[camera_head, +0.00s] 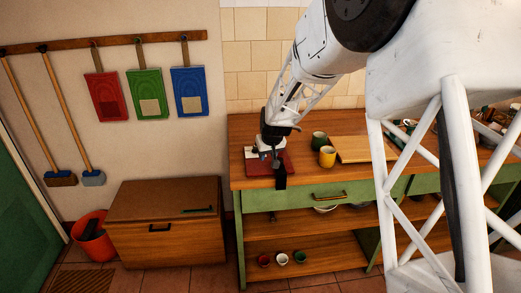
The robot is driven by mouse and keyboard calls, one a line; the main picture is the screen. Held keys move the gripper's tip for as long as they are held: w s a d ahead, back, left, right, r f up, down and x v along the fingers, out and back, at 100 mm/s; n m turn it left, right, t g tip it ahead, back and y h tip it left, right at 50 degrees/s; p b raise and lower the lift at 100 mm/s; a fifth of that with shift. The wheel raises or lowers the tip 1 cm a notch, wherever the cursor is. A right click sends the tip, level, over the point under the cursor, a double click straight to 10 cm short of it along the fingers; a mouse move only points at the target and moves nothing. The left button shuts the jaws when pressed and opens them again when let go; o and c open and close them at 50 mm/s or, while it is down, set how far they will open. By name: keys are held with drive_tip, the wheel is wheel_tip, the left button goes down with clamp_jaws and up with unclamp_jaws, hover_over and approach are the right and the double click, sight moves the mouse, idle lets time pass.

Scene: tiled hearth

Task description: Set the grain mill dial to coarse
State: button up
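My arm reaches down to the left end of the wooden counter (240,180). My gripper (275,158) is small and dark at its end, and I cannot tell whether its fingers are open or shut. Below and around it is a dark red flat piece (291,168) on the counter, with a small pale part (250,152) beside the gripper. This may be the grain mill, but the arm covers much of it. No dial or coarse marking can be made out. A black strip (281,181) hangs in front of the counter edge; I cannot tell what it belongs to.
A green cup (319,140), a yellow cup (327,157) and a wooden board (353,150) stand to the right of the gripper. Small cups (282,258) sit on the lower shelf. A wooden chest (165,222) and red bucket (93,238) are at left.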

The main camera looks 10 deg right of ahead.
drive_tip(key=s+d+r, duration=0.2)
drive_tip(key=s+r, duration=0.8)
drive_tip(key=s, duration=0.3)
drive_tip(key=s+d+r+m+g+h, duration=0.1)
drive_tip(key=s+d+r, duration=0.15)
drive_tip(key=s, duration=1.55)
drive_tip(key=s+d+r+m+g, duration=0.1)
drive_tip(key=s+r+m, duration=0.15)
drive_tip(key=s, duration=1.65)
drive_tip(key=w+a+r+n+g, duration=0.1)
drive_tip(key=w+r, duration=0.1)
drive_tip(key=w, duration=1.1)
drive_tip(key=w+a+r+n+g, duration=0.1)
drive_tip(key=w+a+r, duration=0.1)
drive_tip(key=w, duration=1)
drive_tip(key=w+a+r+n+g, duration=0.1)
drive_tip(key=w+r, duration=0.2)
drive_tip(key=w, duration=1)
drive_tip(key=w+a+f+g, duration=0.1)
drive_tip(key=w+f, duration=0.5)
drive_tip(key=w, duration=0.4)
drive_tip(key=w+a+f+g, duration=0.1)
drive_tip(key=w+a+f, duration=0.1)
drive_tip(key=w+f, duration=0.5)
drive_tip(key=w+a+f+g+h, duration=0.1)
drive_tip(key=w+a+f, duration=0.1)
drive_tip(key=w+f, duration=0.5)
drive_tip(key=shift+w+a+g, duration=0.2)
drive_tip(key=shift+w+g, duration=0.2)
drive_tip(key=shift+w, duration=2.95)
